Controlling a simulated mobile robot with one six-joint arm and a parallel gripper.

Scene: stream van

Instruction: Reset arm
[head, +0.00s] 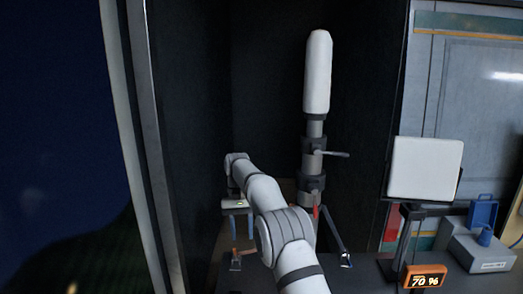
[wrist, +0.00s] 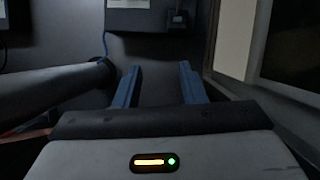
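My white arm reaches up from the bottom of the head view and bends down at its far end. My gripper (head: 243,242) points down in front of the dark back wall, left of the mast. In the wrist view its two blue fingers (wrist: 159,72) are spread apart, with nothing between them. The fingers look clear of other things, though the exact distance to the wall and mast cannot be told.
A mast (head: 317,75) with a white top and a side lever (head: 333,153) stands right of my arm. A white panel (head: 425,168), a grey box (head: 478,250) and an orange "70 %" display (head: 425,277) are at right. A blue cable (wrist: 105,43) hangs ahead.

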